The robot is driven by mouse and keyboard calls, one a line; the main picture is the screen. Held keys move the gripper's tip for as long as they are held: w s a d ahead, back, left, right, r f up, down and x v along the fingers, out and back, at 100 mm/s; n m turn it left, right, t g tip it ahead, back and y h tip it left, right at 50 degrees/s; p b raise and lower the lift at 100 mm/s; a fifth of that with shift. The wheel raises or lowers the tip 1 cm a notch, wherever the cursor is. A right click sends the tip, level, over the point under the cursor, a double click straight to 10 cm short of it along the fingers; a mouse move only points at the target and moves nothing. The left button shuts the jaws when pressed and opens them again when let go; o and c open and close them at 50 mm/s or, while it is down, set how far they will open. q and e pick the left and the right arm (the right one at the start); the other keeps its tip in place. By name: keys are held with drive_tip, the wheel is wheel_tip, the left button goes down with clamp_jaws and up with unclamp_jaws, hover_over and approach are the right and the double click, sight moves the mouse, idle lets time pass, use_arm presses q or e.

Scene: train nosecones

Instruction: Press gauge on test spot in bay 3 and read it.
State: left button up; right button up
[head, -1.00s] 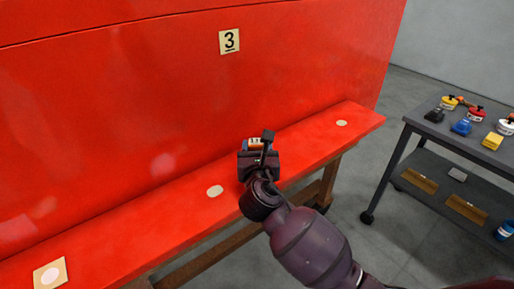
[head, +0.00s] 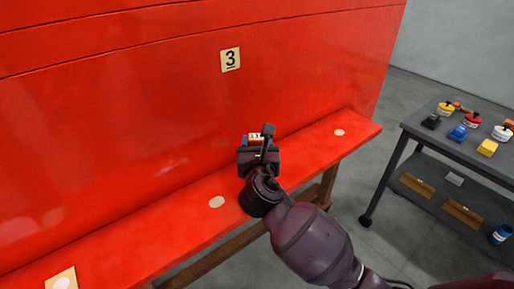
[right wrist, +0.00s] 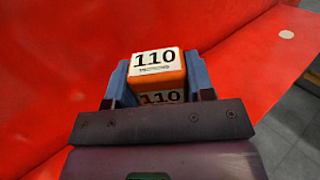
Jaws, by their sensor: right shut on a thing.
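The gauge (right wrist: 158,66) is an orange block with a white face that reads 110 in the right wrist view. My right gripper (right wrist: 158,85) is shut on it, with a blue finger on each side. In the head view the right gripper (head: 258,142) is over the red ledge (head: 305,150), below the bay sign 3 (head: 230,60) on the red panel. Whether the gauge touches the panel cannot be told. A pale round spot (head: 217,202) lies on the ledge left of the gripper, and another (head: 339,132) lies to the right. My left gripper is not in view.
A grey cart (head: 410,128) at the right holds several coloured containers and blocks on top. Its lower shelf has wooden boxes (head: 463,212) and a blue can (head: 500,234). A tan card with a white disc (head: 62,282) is at the ledge's lower left.

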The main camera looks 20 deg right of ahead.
drive_tip(key=shift+r, duration=0.7)
drive_tip(key=shift+s+f, duration=0.1)
idle(0.5)
